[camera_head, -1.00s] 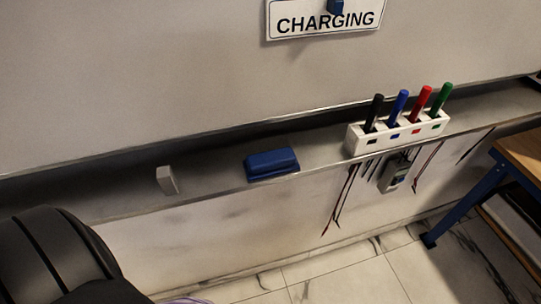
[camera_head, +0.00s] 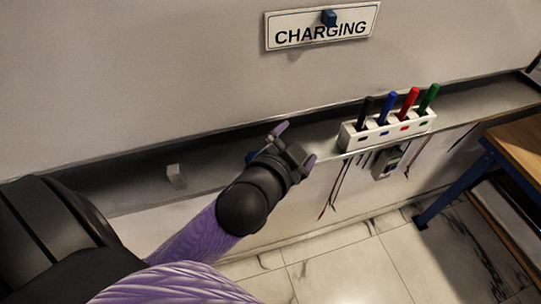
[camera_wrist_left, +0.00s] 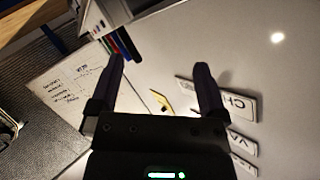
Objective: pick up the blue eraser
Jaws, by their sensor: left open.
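The blue eraser (camera_head: 251,157) lies on the ledge under the grey board in the head view. My left gripper and wrist cover most of it, leaving a sliver of blue at its left end. My left gripper (camera_head: 296,145) is open, with purple fingers spread, in front of and over the eraser's place on the ledge. Whether it touches the eraser cannot be told. In the left wrist view the gripper (camera_wrist_left: 159,64) has nothing between its fingers, and I cannot make out the eraser there. My right gripper is not in view.
A white holder (camera_head: 352,136) with black, blue, red and green markers stands on the ledge to the right. A small pale block (camera_head: 176,175) is to the left. A CHARGING sign (camera_head: 321,27) hangs above. A wooden-topped table (camera_head: 518,147) stands at right.

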